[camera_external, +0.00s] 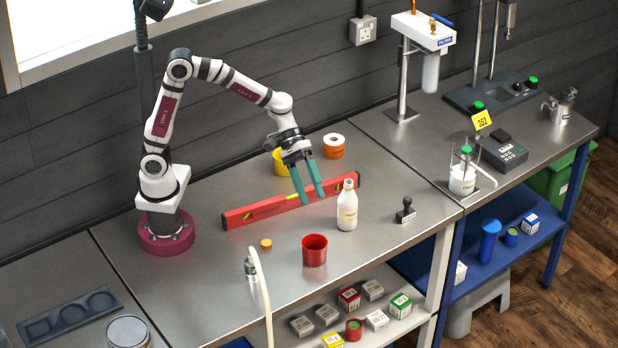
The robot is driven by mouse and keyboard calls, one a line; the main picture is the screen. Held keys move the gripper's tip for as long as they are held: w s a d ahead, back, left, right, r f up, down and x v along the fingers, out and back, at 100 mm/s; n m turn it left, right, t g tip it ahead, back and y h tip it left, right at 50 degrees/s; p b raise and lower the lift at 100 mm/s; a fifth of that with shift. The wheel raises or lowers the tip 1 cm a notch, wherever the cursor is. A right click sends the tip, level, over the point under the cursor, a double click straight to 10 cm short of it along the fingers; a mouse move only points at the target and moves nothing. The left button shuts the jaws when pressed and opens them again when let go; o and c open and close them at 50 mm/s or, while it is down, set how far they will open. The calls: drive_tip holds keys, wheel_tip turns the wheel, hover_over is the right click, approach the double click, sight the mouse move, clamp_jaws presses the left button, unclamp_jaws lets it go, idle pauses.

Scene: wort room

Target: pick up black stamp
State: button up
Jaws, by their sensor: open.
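The black stamp (405,211) stands upright on the metal bench, near its right front part, with its knob handle up. My gripper (312,199) has two long teal fingers pointing down, open with a gap between them. It is above the bench, to the left of the stamp and apart from it. A white bottle stands between the two in the picture.
The white bottle (347,208) is upright just left of the stamp. A red level (260,209) lies behind my fingers. A red cup (314,251) and an orange cap (266,244) are nearer the front. Bench right of the stamp is clear.

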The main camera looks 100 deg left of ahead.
drive_tip(key=w+a+f+n+t, duration=0.1)
drive_tip(key=w+a+n+t, duration=0.1)
drive_tip(key=w+a+n, duration=0.3)
drive_tip(key=w+a+f+n+t, duration=0.2)
drive_tip(key=w+n, duration=0.1)
drive_tip(key=w, duration=0.4)
drive_tip(key=n+t+y, duration=0.4)
drive_tip(key=n+y, duration=0.3)
drive_tip(key=n, duration=0.9)
hover_over(408, 198)
drive_tip(key=s, duration=0.3)
wheel_tip(408, 198, down, 10)
drive_tip(key=f, duration=0.1)
wheel_tip(408, 198, down, 6)
drive_tip(key=shift+a+f, duration=0.1)
drive_tip(key=shift+f, duration=0.1)
drive_tip(key=x, duration=0.2)
drive_tip(key=shift+w+f, duration=0.15)
drive_tip(key=shift+w, duration=0.35)
clamp_jaws()
